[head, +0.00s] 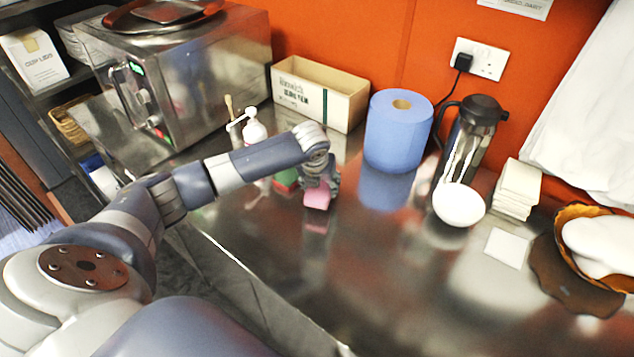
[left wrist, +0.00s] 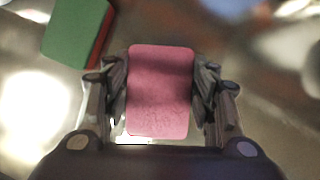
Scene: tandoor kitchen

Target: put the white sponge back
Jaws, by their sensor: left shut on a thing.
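My left gripper (head: 318,178) is shut on a pink, sponge-like block (head: 317,196), just above or at the steel counter; I cannot tell if it touches. In the left wrist view the pink block (left wrist: 160,92) sits between both fingers of the left gripper (left wrist: 160,95). I see no clearly white sponge; the held block looks pink. A green and red block (head: 286,180) lies beside the gripper on its left, and it also shows in the left wrist view (left wrist: 75,28). My right gripper is not in view.
Behind stand a cream box (head: 345,105), a blue paper roll (head: 398,132) and a dark-topped jug (head: 473,135). A white bowl (head: 459,205), a flat white square (head: 507,248) and a white stack (head: 518,188) are to the right. The front middle counter (head: 380,280) is clear.

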